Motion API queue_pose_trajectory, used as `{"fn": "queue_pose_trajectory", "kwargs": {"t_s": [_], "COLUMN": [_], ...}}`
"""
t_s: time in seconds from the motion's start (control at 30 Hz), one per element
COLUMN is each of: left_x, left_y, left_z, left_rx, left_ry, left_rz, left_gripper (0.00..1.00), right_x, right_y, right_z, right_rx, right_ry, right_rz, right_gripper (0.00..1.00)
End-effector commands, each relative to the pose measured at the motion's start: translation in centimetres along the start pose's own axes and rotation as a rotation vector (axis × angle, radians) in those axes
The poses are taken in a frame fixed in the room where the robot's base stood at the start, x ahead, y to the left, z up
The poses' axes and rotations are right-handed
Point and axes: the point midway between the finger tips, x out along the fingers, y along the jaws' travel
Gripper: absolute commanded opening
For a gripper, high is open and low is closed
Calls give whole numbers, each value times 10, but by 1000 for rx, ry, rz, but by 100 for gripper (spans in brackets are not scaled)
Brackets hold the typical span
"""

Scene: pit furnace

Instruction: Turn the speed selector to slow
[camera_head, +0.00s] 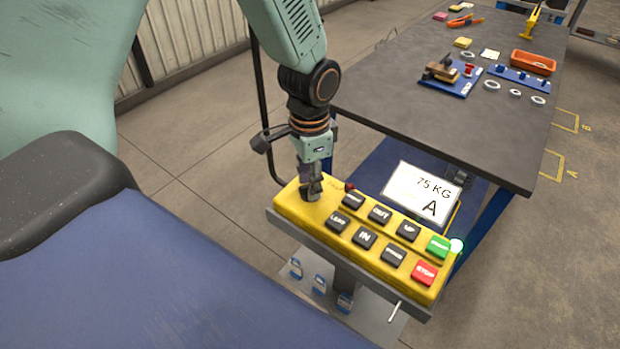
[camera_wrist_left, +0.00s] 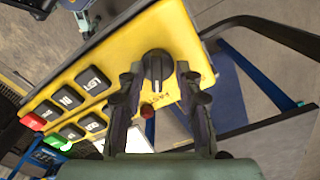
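The speed selector (camera_wrist_left: 157,68) is a round black knob with a raised grip bar. It sits at one end of the yellow control box (camera_head: 318,214), the left end in the head view. In the wrist view a light mark on the bar points down, towards faint lettering that seems to read FAST. My left gripper (camera_head: 312,188) is over the knob, its fingers (camera_wrist_left: 160,76) apart on either side of it. A narrow gap seems to show beside the knob. In the head view the gripper mostly hides the knob. My right gripper is not in view.
The box carries several black buttons (camera_head: 364,238), a green button (camera_head: 438,246) and a red STOP button (camera_head: 425,273). A small red knob (camera_wrist_left: 147,110) is close to the selector. A dark table (camera_head: 400,105) holds tools.

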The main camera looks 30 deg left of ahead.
Motion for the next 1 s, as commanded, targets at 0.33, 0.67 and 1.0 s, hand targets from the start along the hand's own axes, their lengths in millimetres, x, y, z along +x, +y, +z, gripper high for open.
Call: {"fn": "queue_pose_trajectory", "kwargs": {"t_s": [0.33, 0.67, 1.0], "left_x": [0, 0, -1], "left_y": [0, -1, -1], "left_z": [-1, -1, -1], "left_rx": [1, 2, -8], "left_ry": [0, 0, 1], "left_rz": [0, -1, -1], "left_gripper": [23, 0, 0], "right_x": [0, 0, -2], "right_y": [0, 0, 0], "right_z": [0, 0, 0], "right_rx": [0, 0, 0], "right_ry": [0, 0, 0], "right_rz": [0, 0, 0], "right_gripper": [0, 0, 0]}}
